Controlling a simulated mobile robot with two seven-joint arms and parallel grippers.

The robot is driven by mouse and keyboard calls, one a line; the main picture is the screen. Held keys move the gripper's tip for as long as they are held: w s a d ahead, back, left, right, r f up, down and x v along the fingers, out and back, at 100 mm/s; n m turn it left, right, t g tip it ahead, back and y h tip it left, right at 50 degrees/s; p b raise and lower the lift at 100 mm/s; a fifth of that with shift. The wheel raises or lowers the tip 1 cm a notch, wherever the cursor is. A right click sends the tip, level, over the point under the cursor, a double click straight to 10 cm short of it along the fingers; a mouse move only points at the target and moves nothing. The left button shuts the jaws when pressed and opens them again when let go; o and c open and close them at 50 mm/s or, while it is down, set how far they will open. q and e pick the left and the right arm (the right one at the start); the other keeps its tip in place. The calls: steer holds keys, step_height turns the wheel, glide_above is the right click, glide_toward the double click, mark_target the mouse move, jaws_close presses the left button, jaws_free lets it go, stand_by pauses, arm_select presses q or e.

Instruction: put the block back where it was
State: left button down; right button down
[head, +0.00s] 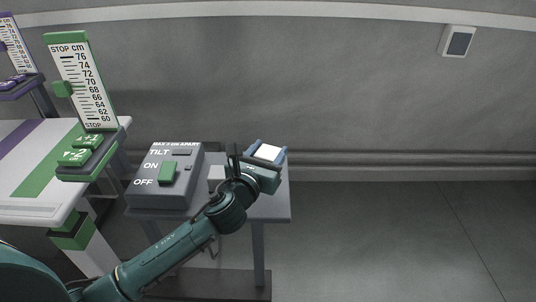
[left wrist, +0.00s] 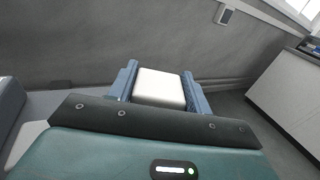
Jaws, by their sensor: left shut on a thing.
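A white block (head: 268,152) is held between the blue fingers of my left gripper (head: 267,151), above the right part of a small grey table (head: 272,206). In the left wrist view the block (left wrist: 160,87) sits between the two fingers of the left gripper (left wrist: 161,90), which is shut on it. The block's underside is hidden, so I cannot tell whether it touches the table. My right gripper is not in view.
A grey control box (head: 190,165) with a green switch (head: 168,173) stands on the small table, left of the gripper. A green stop scale (head: 84,80) and button panel (head: 86,158) stand by a white table (head: 30,205). Open floor (head: 400,240) lies to the right.

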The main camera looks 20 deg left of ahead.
arm_select(q)
steer(key=shift+f, duration=0.65)
step_height(320, 180, down, 4)
steer(key=shift+f+b, duration=0.15)
steer(key=shift+b, duration=1.1)
steer(key=shift+f, duration=0.15)
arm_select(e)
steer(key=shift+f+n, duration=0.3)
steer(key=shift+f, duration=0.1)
arm_select(q)
steer(key=c, duration=0.6)
jaws_free()
steer(key=shift+f, duration=0.25)
steer(key=shift+c, duration=0.2)
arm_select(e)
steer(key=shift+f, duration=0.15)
